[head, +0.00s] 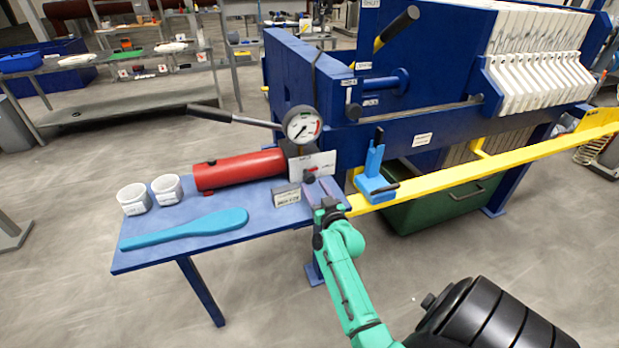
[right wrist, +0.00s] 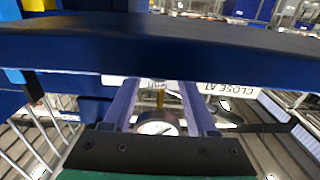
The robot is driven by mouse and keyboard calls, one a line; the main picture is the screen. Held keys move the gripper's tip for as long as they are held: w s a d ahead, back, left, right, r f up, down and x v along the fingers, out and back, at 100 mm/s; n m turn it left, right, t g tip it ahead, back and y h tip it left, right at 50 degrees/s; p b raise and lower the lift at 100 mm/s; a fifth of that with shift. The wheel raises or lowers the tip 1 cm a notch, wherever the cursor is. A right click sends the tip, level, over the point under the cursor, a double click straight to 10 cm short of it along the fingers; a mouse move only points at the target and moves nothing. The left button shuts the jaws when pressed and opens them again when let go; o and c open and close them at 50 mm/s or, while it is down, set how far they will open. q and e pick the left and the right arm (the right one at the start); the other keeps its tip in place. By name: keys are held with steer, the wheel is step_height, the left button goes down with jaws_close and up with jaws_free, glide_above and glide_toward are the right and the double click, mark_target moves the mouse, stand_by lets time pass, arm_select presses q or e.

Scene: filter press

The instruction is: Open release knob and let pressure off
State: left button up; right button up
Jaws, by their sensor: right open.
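The red hydraulic pump (head: 240,171) lies on the blue side table, with a round white pressure gauge (head: 303,126) on top; the gauge's needle reading is too small to tell. My right gripper (head: 320,189) is open just in front of the knob, with nothing visibly held. Contact with the knob cannot be told. My left gripper is out of view.
A grey labelled block (head: 287,196) stands left of my right gripper. The pump's lever (head: 250,121) sticks out left. A yellow rail (head: 450,177) and blue bracket (head: 375,172) are at right.

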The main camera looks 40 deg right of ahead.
mark_target(311, 181)
steer(key=x, duration=0.5)
steer(key=shift+d, duration=0.1)
jaws_close()
steer(key=shift+m, duration=0.8)
jaws_free()
steer(key=shift+s, duration=0.1)
steer(key=v, duration=1.4)
steer(key=shift+s+b, duration=0.25)
steer(key=shift+b, duration=0.05)
